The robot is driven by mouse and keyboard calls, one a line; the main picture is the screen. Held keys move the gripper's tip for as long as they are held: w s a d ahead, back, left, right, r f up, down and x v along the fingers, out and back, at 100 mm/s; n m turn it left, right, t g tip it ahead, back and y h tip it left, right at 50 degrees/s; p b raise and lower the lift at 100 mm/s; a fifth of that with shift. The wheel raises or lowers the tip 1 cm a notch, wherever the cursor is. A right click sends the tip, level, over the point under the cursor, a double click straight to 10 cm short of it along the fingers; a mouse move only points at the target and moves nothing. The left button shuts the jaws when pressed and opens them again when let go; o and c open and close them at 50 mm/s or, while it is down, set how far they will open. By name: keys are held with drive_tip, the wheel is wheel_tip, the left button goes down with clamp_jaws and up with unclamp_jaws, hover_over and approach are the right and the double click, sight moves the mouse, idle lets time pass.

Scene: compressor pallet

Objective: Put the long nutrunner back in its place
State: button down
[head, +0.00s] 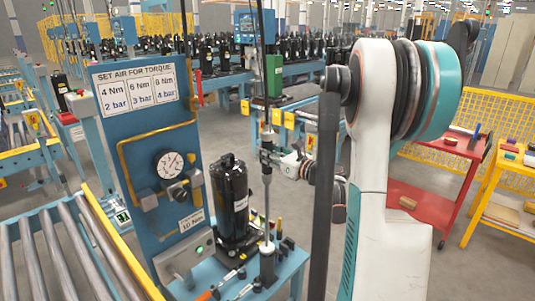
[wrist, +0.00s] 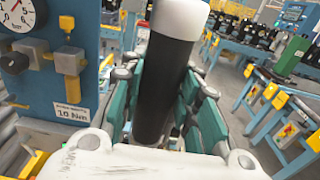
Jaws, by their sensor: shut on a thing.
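The long nutrunner (head: 267,190) is upright, a slim grey tool with a long thin shaft, left of my arm in the head view. My gripper (head: 272,158) is shut on its upper body. In the wrist view the tool's black body with a white end (wrist: 167,75) stands between the teal fingers of my gripper (wrist: 160,110). The shaft's lower end is at a dark upright holder (head: 267,266) on the blue bench; I cannot tell whether it is inside or just above it.
A black compressor (head: 233,200) stands close left of the nutrunner. A blue panel (head: 147,150) with a gauge (head: 170,164) rises further left. Hand tools (head: 230,284) lie on the bench front. A red cart (head: 430,203) stands at right.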

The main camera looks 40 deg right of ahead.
drive_tip(key=shift+f+b, duration=0.9)
drive_tip(key=shift+f, duration=0.15)
idle(0.4)
drive_tip(key=c, duration=1.1)
unclamp_jaws()
drive_tip(key=shift+s, duration=0.15)
drive_tip(key=s, duration=1.1)
drive_tip(key=shift+s+d, duration=0.4)
